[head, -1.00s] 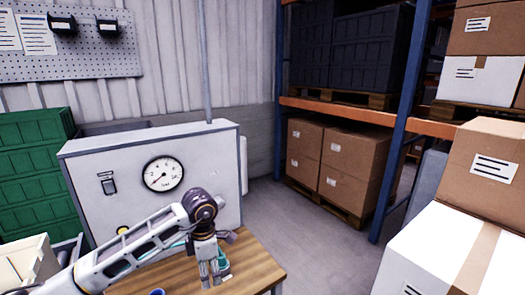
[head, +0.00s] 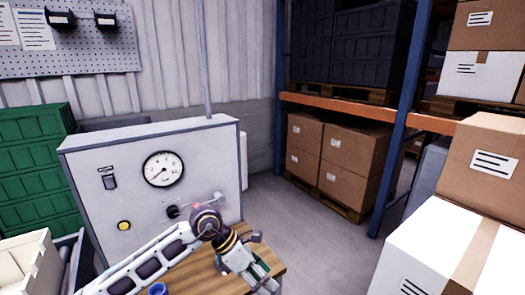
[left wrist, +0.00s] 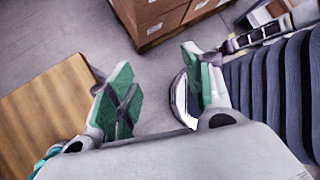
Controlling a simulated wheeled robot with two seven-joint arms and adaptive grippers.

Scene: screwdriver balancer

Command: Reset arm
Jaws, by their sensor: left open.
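My left arm comes in from the lower left in the head view. Its gripper (head: 264,284) hangs at the right edge of the wooden table (head: 205,277), pointing down and right. In the left wrist view the gripper (left wrist: 160,82) is open, its green-padded fingers wide apart with nothing between them. Bare grey floor shows through the gap, with the table's edge (left wrist: 45,108) to the left. My right gripper cannot be made out in either view.
A blue round thing (head: 158,289) is on the table. Boxes (head: 350,160) fill a rack at right; floor (head: 310,235) between is clear.

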